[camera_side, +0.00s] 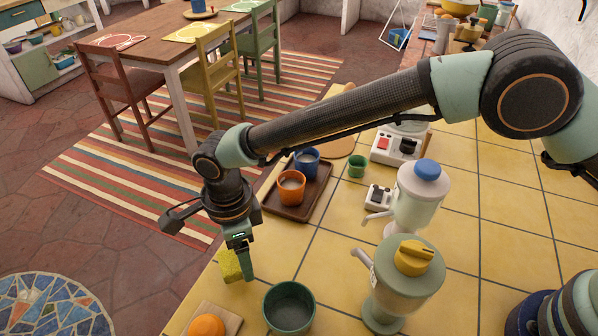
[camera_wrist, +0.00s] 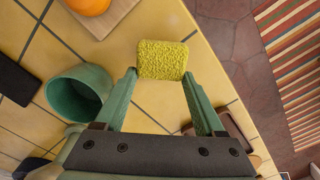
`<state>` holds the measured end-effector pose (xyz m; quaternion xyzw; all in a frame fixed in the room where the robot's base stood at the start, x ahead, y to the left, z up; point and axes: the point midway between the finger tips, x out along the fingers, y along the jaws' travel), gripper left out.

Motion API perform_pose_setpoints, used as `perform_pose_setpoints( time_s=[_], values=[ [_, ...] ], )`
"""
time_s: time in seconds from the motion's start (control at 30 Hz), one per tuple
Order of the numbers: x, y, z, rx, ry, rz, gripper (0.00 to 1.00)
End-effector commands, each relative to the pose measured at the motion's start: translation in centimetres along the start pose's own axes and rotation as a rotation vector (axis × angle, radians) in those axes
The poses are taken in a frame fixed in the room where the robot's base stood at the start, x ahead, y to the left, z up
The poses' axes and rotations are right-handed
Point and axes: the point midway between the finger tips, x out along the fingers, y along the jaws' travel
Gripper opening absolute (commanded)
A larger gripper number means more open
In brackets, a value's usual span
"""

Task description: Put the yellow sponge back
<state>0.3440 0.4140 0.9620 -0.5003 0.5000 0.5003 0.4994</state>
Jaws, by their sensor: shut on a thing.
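The yellow sponge (camera_wrist: 162,60) is a rough, rounded block between the fingertips of my gripper (camera_wrist: 159,77) in the wrist view. My gripper is shut on it. In the side view, my gripper (camera_side: 244,268) points down near the counter's left edge, and the sponge (camera_side: 229,265) shows partly behind the finger. I cannot tell whether the sponge touches the counter. An open green pot (camera_side: 289,308) stands just right of the gripper in the side view; it also shows at left in the wrist view (camera_wrist: 62,102).
An orange (camera_side: 207,326) lies on a wooden board near the sponge. A brown tray (camera_side: 270,203) holds an orange cup (camera_side: 291,187) and a blue cup (camera_side: 307,161). Two blenders (camera_side: 403,285) (camera_side: 416,196) stand to the right. The counter edge drops to the floor at left.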

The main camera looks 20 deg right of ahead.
Motion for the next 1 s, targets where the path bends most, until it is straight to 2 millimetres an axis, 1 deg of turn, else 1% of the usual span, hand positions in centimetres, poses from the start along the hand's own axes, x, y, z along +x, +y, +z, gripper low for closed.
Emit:
perform_pose_setpoints(
  time_s=[0.03,0.13,0.53,0.57,0.6,0.63,0.87,1.0],
  values=[
    [0.9,0.0,-0.1,0.000,0.003,0.002,0.27],
    [2.1,0.0,-0.1,0.000,0.002,0.002,0.27],
    [2.5,0.0,0.0,0.000,0.000,0.000,0.27],
    [2.5,0.0,0.0,0.000,-0.001,-0.001,0.83],
    [2.4,0.0,0.0,0.000,-0.001,-0.001,0.98],
    [2.4,0.0,0.0,0.000,-0.001,-0.001,1.00],
    [2.4,0.0,0.0,0.000,-0.001,-0.001,1.00],
    [1.4,0.0,0.0,0.000,-0.001,-0.001,1.00]
  ],
)
